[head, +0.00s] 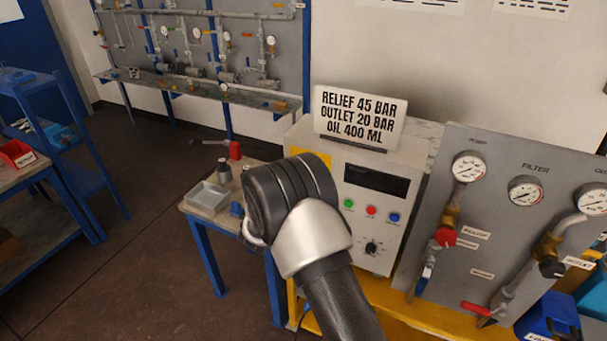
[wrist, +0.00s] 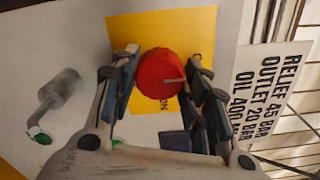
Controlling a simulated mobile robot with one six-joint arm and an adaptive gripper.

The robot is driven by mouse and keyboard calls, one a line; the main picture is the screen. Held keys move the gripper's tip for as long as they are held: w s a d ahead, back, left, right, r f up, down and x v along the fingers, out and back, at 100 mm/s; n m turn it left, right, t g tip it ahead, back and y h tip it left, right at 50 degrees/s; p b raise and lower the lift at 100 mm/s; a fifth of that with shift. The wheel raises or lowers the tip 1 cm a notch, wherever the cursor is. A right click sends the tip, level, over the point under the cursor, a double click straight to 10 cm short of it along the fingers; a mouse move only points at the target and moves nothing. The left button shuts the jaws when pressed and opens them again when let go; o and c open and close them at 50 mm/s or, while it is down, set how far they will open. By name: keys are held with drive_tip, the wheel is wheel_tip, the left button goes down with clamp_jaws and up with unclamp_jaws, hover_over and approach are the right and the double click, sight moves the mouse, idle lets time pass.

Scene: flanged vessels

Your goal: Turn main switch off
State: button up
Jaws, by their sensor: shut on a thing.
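The main switch is a round red knob (wrist: 158,74) with a pale pointer mark, on a yellow plate (wrist: 205,30) in the wrist view. My gripper (wrist: 162,62) has one finger on each side of the knob and is shut on it. Lettering on the plate is mostly hidden by the knob and a finger. In the head view a yellow corner of the plate (head: 318,157) shows on the control cabinet (head: 365,235). My wrist hides the knob and my fingers there.
A sign (head: 357,117) stands on the cabinet top. The cabinet front has green, red and blue buttons and a black dial (head: 372,248). A gauge panel (head: 500,220) stands at right. A small table with a grey tray (head: 208,198) is at left. Floor beyond is clear.

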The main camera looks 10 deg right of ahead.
drive_tip(key=o, duration=1.1)
drive_tip(key=shift+c, duration=0.2)
drive_tip(key=v, duration=1.2)
